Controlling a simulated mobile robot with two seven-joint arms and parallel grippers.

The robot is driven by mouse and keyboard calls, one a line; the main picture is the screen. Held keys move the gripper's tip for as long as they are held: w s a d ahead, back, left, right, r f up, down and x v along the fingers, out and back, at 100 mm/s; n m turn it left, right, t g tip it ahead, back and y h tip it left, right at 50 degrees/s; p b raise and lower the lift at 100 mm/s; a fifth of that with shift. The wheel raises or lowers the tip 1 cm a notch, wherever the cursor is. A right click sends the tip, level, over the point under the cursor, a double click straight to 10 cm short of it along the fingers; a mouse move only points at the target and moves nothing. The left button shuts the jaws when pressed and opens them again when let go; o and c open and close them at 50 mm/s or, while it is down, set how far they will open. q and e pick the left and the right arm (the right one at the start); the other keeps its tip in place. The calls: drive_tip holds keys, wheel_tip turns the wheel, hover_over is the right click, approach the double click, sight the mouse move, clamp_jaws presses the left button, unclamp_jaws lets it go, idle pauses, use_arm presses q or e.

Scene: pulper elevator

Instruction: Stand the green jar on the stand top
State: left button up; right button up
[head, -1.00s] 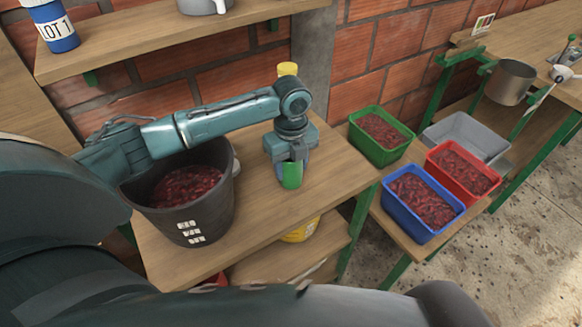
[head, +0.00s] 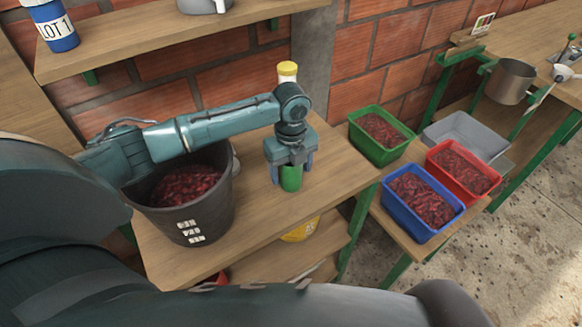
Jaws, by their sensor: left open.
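The green jar (head: 291,179) stands on the wooden stand top (head: 250,225), right of a dark bucket. My left gripper (head: 291,172) reaches down over the jar from above. Its fingers are open, one on each side of the jar. The gripper body hides the jar's upper part. Whether a finger touches the jar is hard to tell. My right gripper does not show.
The dark bucket (head: 185,222) of red cherries stands under my left arm. A white bottle with a yellow cap (head: 287,69) stands behind the arm. Green (head: 364,149), blue (head: 405,222) and red (head: 479,190) crates and a grey tray (head: 458,122) stand lower right.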

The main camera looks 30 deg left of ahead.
use_arm(q)
wheel_tip(320, 180, up, 12)
drive_tip(key=shift+r, duration=0.2)
idle(0.7)
